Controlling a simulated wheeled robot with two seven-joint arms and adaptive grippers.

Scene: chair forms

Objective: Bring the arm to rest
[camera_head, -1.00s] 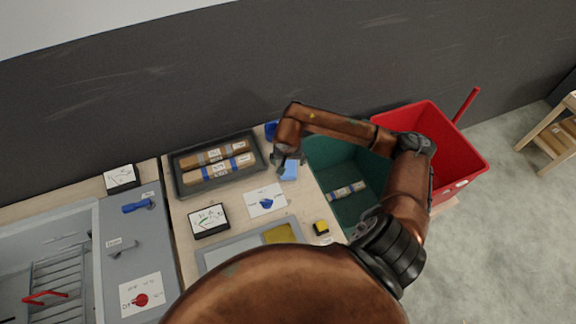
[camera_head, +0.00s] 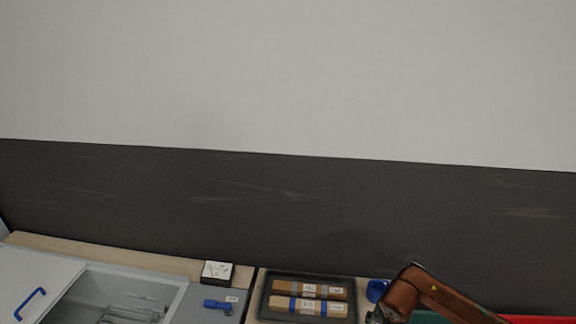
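The brown upper links of my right arm (camera_head: 440,296) show at the lower right. They bend down towards the bottom edge. Only a dark bit of the wrist end shows at the bottom edge, and the fingers of my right gripper are below the frame. My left arm and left gripper are not in view.
A dark tray (camera_head: 262,305) with two labelled brown packs stands on the worktop, left of my arm. A blue ring-shaped thing (camera_head: 376,290) is beside it. A white card box (camera_head: 217,272), a blue handle (camera_head: 217,304) and an open grey bin (camera_head: 178,285) are further left.

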